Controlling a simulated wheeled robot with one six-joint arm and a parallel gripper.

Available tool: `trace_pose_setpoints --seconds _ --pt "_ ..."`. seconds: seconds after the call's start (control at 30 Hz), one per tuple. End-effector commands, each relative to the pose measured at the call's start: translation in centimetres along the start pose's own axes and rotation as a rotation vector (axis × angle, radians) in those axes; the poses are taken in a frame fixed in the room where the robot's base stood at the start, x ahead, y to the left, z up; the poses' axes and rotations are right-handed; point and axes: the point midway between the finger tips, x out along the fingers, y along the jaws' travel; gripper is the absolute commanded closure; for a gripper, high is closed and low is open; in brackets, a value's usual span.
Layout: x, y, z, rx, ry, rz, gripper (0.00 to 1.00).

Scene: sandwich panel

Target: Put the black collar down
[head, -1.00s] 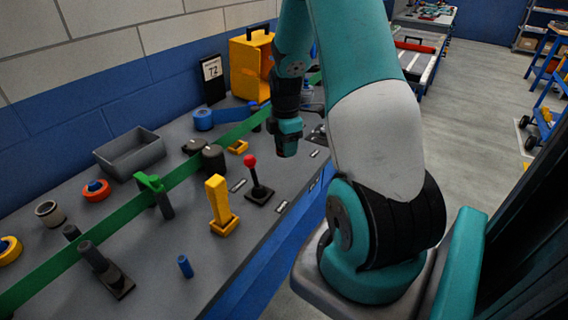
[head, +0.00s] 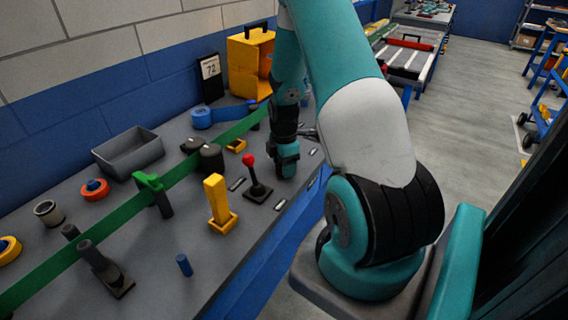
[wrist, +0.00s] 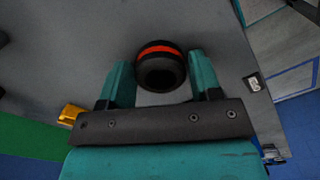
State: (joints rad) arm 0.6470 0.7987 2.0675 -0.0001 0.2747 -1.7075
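The black collar (wrist: 160,72) is a short dark ring with an orange-red band, seen in the wrist view between my two fingertips. My gripper (wrist: 162,75) appears shut on it, with a teal finger close against each side. In the head view my gripper (head: 285,170) points down, low over the right part of the grey workbench (head: 150,245). The collar is hard to make out there, and whether its underside touches the bench cannot be told.
A red-knobbed lever on a black base (head: 258,195) stands just left of my gripper. A yellow upright block (head: 217,200), a grey bin (head: 130,152) and a green strip (head: 110,222) lie farther left. The bench's front edge is close on the right.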

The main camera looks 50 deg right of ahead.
Motion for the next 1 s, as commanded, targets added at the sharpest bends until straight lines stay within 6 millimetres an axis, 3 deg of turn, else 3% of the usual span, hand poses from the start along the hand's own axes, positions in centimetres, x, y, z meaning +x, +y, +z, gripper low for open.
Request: trace_pose_setpoints --seconds 0.07,0.47,0.8,1.0 --pt "0.0 0.0 0.0 0.000 0.000 0.000 0.25" --pt "-1.1 0.1 0.0 0.000 0.000 0.002 0.25" --pt "-8.3 0.1 0.0 0.000 -0.001 0.006 0.25" --pt "-11.4 0.1 0.0 0.000 0.000 0.003 0.25"
